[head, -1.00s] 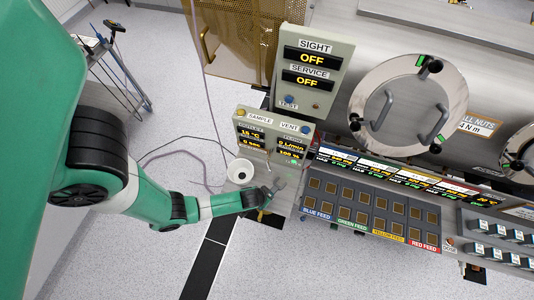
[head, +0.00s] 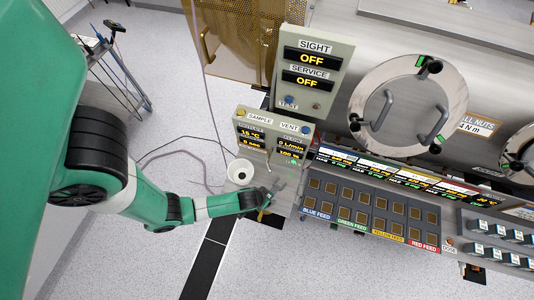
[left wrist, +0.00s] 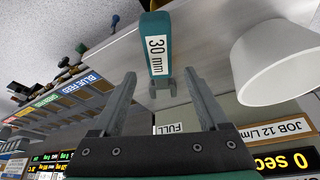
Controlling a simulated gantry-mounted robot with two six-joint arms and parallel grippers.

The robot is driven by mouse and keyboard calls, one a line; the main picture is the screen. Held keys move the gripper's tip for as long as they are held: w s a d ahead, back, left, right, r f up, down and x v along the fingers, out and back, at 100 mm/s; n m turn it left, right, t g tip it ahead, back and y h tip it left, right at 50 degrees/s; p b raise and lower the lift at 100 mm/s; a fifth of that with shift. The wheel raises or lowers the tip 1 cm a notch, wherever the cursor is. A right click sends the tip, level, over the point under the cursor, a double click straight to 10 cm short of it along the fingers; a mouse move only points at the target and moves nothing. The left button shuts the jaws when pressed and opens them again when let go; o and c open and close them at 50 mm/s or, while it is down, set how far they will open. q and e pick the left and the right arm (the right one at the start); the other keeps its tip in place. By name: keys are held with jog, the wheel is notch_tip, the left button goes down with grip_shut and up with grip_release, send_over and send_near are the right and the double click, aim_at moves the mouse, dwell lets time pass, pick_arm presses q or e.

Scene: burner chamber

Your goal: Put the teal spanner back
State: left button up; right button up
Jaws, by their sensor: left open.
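The teal spanner (left wrist: 158,55) shows in the left wrist view with a white "30 mm" label on its handle. My left gripper (left wrist: 160,80) is open, with one finger on each side of the spanner's lower part in that view. I cannot tell whether the fingers touch it or how far beyond them it lies. In the head view my left gripper (head: 274,190) is beside the front left corner of the console, below the gauge panel. The spanner is too small or hidden to make out there. My right gripper is not in view.
A white cup (head: 240,171) is close to my left gripper; it also shows large at the right of the left wrist view (left wrist: 280,65). The sample and vent panel (head: 272,137) stands just above. The feed tray (head: 370,209) lies to the right. The floor below is clear.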

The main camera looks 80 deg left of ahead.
pick_arm(q)
jog(key=p+v, duration=0.1)
jog(key=v, duration=0.4)
jog(key=shift+w+p, duration=0.1)
jog(key=shift+p, duration=0.2)
jog(key=p+v, duration=0.4)
jog(key=shift+d+r+p, duration=0.1)
jog(key=shift+r+p, duration=0.25)
jog(key=shift+p, duration=0.05)
